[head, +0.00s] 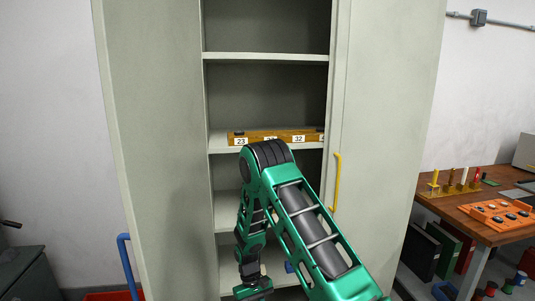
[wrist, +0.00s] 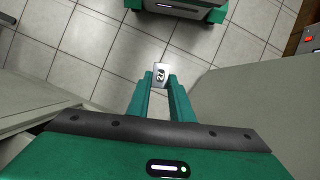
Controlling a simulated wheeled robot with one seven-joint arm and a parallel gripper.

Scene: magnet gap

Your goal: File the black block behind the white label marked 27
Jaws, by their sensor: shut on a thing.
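My gripper (wrist: 161,82) is shut on a small block (wrist: 161,74) with a pale face bearing a dark mark like 27, seen sideways in the wrist view. No black side of it shows clearly. In the head view my gripper (head: 252,289) hangs low in front of the cabinet; the block cannot be made out there. A wooden rail (head: 262,135) with white labels lies on a cabinet shelf, above my gripper. Labels 23 (head: 240,141) and 32 (head: 298,139) are readable. A label between them (head: 270,139) is partly hidden by my arm, its number unclear.
The tall grey cabinet has a left door (head: 150,130) and a right door (head: 385,120) standing open, the right one with a yellow handle (head: 336,180). A wooden workbench (head: 470,210) stands at the right. Tiled floor (wrist: 110,60) is below my gripper.

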